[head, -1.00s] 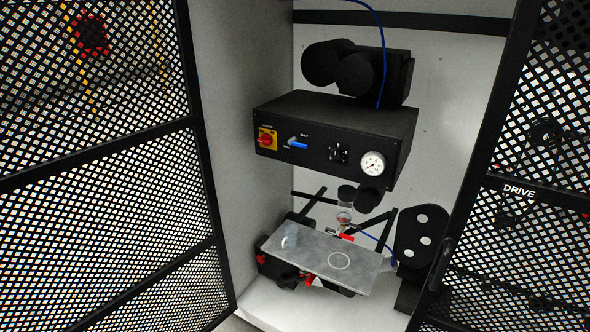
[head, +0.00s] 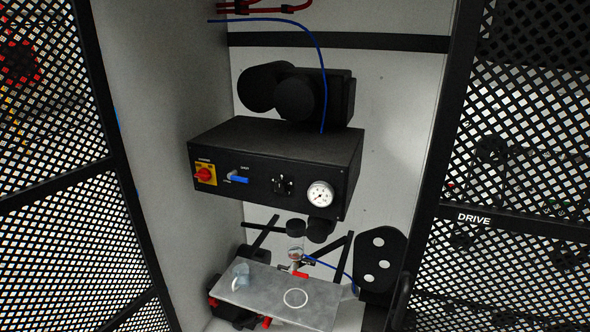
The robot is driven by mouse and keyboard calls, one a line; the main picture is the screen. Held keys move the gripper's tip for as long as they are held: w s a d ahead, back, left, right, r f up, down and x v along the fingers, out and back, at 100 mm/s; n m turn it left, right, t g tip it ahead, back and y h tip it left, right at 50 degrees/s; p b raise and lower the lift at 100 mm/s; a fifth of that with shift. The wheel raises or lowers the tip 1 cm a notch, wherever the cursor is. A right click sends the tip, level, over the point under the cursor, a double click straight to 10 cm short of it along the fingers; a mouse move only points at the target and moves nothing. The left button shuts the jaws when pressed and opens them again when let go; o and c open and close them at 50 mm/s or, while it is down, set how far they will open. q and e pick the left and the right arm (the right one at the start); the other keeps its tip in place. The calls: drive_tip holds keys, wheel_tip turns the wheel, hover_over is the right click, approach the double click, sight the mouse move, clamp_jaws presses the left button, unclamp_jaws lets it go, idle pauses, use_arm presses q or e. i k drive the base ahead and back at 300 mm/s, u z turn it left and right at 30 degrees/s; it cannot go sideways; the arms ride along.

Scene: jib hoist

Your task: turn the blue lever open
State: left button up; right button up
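The blue lever (head: 239,180) is on the front face of a black control box (head: 262,165), in the middle of the head view. It lies about level, pointing right from its pivot, with small white lettering around it that is too small to read surely. Neither of my grippers shows in the head view, and nothing touches the lever.
A red knob on a yellow plate (head: 204,174) sits left of the lever; a black knob (head: 283,186) and white gauge (head: 320,195) sit right. Below is a grey metal plate (head: 262,300) with a clear cup (head: 241,275). Mesh panels (head: 60,150) flank both sides.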

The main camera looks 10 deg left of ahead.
sight(234, 175)
drive_tip(key=z, duration=0.05)
drive_tip(key=i, duration=1.15)
drive_tip(key=u, duration=0.45)
